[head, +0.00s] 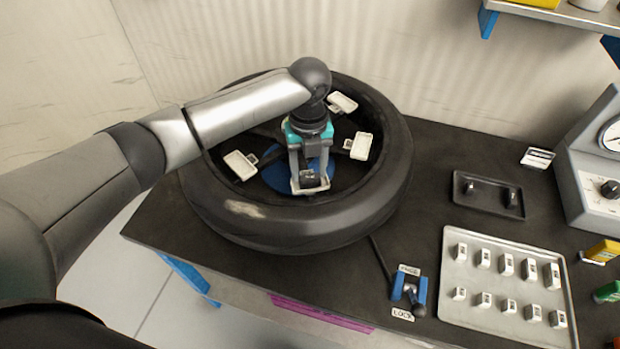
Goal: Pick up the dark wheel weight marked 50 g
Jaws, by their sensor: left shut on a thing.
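My left gripper (310,183) points down over the middle of the wheel and is shut on a small dark block, which looks like the dark wheel weight (309,175). A marking on it is too small to read. A small pale tray (311,189) shows just below the fingertips. I cannot tell whether the block still touches it. The fingers hide part of the block. My right gripper is not in view.
The black tyre (255,222) lies flat on the dark bench, with several pale trays inside its rim. A grey tray (500,325) with several light weights and a small dark tray (505,211) stand right.

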